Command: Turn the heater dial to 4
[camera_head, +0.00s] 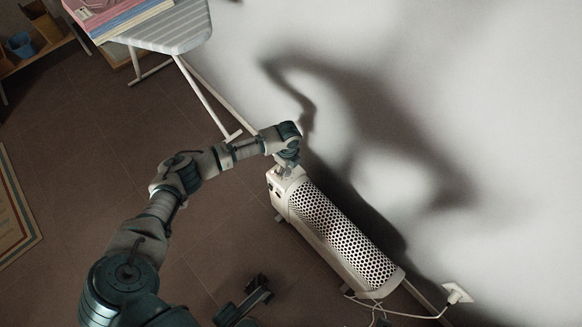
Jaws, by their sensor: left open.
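A cream heater (335,240) with a perforated rounded grille stands on the floor along the white wall. My left arm comes in from the lower left, and my left gripper (287,170) is over the top of that end, pointing down. The gripper is open, but its fingers are small and partly hidden by the wrist. I cannot tell whether they touch the heater. The dial and its numbers cannot be made out.
An ironing board (172,28) with folded cloths (112,14) stands at the top left. A wall socket (457,293) has the heater's cable (412,316) plugged in. A striped rug (14,215) lies at the left. Open floor lies left of the heater.

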